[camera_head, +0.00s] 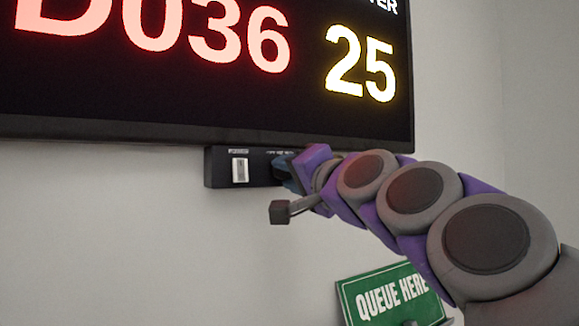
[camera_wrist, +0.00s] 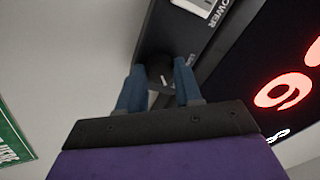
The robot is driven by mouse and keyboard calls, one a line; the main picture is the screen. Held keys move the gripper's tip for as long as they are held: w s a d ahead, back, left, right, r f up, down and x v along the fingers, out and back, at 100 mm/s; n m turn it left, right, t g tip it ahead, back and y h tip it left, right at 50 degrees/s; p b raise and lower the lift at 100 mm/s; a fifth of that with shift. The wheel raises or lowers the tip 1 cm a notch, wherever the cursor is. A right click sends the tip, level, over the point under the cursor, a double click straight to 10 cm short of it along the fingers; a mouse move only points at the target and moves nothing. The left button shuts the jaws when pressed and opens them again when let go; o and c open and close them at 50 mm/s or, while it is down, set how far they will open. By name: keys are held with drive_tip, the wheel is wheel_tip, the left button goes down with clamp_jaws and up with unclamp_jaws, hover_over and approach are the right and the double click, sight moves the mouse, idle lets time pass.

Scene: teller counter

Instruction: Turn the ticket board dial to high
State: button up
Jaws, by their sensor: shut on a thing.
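The ticket board (camera_head: 160,75) fills the top of the head view, showing red "036" and a yellow "25". A dark control box (camera_head: 218,168) is below its lower edge, with a white power switch (camera_head: 240,170). In the wrist view, the dark round dial (camera_wrist: 158,70) on the box has a light pointer line and sits between my two blue fingertips. My gripper (camera_wrist: 158,86) is shut on the dial. In the head view my gripper (camera_head: 285,170) reaches the right part of the box, and my arm hides the dial. The dial's labels are too small to read fully.
A green "QUEUE HERE" sign (camera_head: 385,297) stands at the lower right, below my arm. The pale wall (camera_head: 110,240) is clear to the left of and below the box. The board's lower edge (camera_head: 120,131) is close above my gripper.

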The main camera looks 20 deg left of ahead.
drive_tip(key=shift+f+m, duration=0.1)
drive_tip(key=shift+m, duration=0.2)
drive_tip(key=o, duration=1)
drive_tip(key=shift+w, duration=0.2)
drive_tip(key=shift+s, duration=0.15)
drive_tip(key=shift+d, duration=0.1)
drive_tip(key=b+v, duration=0.3)
drive_tip(key=v, duration=1.4)
drive_tip(key=shift+s+f, duration=0.1)
